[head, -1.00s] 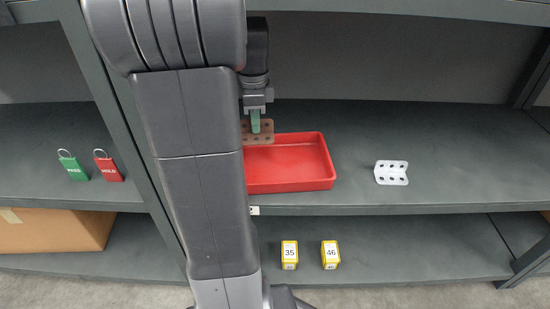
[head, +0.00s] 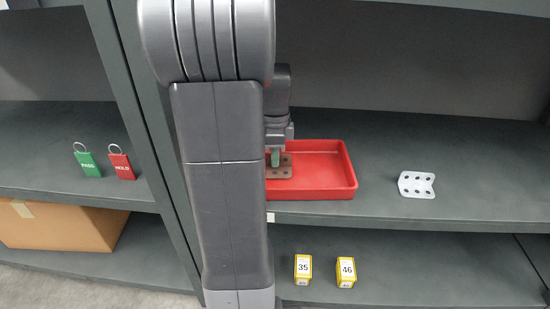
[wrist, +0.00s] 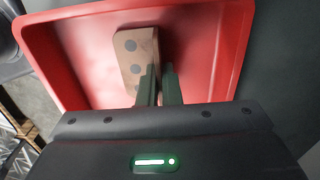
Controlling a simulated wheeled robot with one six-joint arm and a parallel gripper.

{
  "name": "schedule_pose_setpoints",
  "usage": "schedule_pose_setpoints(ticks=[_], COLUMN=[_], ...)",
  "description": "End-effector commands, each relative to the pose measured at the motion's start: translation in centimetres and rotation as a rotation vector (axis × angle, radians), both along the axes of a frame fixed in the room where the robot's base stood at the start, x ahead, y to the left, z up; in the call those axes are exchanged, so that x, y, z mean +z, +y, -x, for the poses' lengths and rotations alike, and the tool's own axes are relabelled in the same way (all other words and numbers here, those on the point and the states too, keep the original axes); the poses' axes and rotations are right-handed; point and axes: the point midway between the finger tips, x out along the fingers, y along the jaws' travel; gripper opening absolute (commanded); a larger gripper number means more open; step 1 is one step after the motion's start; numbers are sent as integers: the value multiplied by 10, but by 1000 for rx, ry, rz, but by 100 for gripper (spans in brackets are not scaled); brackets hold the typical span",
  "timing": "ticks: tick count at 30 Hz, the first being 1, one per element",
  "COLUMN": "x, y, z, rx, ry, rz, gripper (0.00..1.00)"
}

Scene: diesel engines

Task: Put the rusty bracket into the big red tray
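The rusty bracket (head: 285,172), a brown angled plate with dark holes, is over the left part of the red tray (head: 325,181) in the head view. In the wrist view the bracket (wrist: 133,58) shows inside the outline of the tray (wrist: 75,48), with its upright flange between my green fingers. My gripper (head: 275,158) is shut on that flange and points down. I cannot tell whether the bracket touches the tray floor. My arm hides the tray's left end in the head view.
A white bracket (head: 416,184) lies on the same shelf (head: 385,150), right of the tray. Yellow boxes 35 (head: 303,269) and 46 (head: 346,271) stand on the lower shelf, near a cardboard box (head: 60,227).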

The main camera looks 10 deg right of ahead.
Motion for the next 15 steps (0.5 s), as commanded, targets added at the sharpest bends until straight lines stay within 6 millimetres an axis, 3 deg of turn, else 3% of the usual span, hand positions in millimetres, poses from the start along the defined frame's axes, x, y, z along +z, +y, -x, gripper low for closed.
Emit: schedule_pose_setpoints(ticks=[5, 9, 15], x=[-2, -2, -2], y=[0, 0, 0], z=[0, 0, 0], rx=[0, 0, 0], ry=[1, 1, 0], rz=[0, 0, 0], gripper=[0, 26, 26])
